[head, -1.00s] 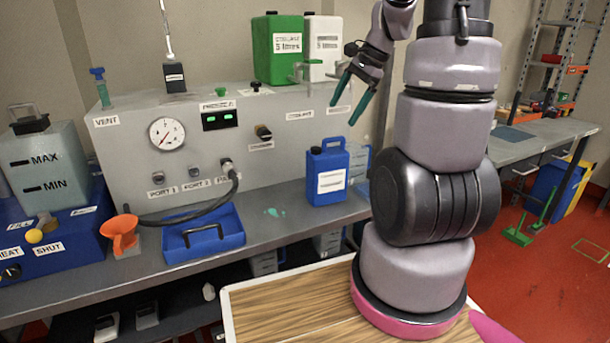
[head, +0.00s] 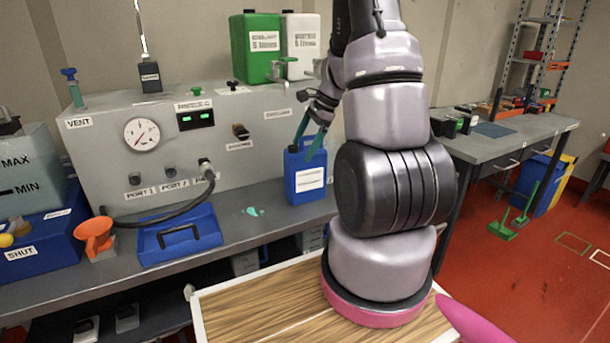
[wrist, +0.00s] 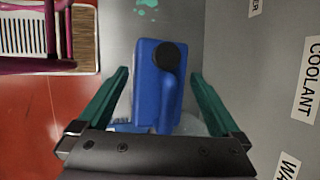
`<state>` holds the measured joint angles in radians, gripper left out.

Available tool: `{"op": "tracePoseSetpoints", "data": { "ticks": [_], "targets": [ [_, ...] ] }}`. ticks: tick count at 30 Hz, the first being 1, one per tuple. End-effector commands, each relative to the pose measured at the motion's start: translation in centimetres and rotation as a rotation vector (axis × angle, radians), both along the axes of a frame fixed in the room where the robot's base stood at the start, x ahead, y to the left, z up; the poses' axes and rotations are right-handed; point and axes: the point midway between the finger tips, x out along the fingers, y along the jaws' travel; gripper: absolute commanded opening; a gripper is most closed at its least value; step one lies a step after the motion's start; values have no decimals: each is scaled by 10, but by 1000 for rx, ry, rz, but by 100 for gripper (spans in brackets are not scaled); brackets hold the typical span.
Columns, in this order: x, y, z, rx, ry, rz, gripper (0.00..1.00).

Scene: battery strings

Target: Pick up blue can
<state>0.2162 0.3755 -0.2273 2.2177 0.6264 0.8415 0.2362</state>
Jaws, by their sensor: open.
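The blue can (head: 304,179) stands upright on the grey bench, in front of the grey machine panel. It has a white label and a dark cap. In the wrist view the can (wrist: 150,85) is seen from above, with its black cap and blue handle, between the two green fingers. My gripper (head: 312,142) is open and points down at the can's top in the head view. The wrist view shows my gripper (wrist: 160,95) with a finger on each side of the can and visible gaps. My arm partly hides the area right of the can.
A blue tray (head: 180,245) and an orange funnel (head: 94,238) lie to the left. A green canister (head: 252,40) and a white canister (head: 301,32) stand on top. A teal spill (head: 255,211) is left of the can.

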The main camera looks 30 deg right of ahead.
Motion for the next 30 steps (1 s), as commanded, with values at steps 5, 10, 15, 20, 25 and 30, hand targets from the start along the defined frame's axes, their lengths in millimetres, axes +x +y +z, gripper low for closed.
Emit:
{"op": "tracePoseSetpoints", "data": {
  "ticks": [5, 10, 15, 20, 25, 30],
  "targets": [
    [3, 7, -17, 0, 1, -1, 100],
    [4, 7, -18, 0, -1, 0, 100],
    [4, 7, -18, 0, -1, 0, 62],
    [5, 7, -16, 0, -4, -1, 5],
    [5, 7, -16, 0, -4, -1, 4],
    [6, 7, -8, -1, -7, 0, 0]
  ]
}}
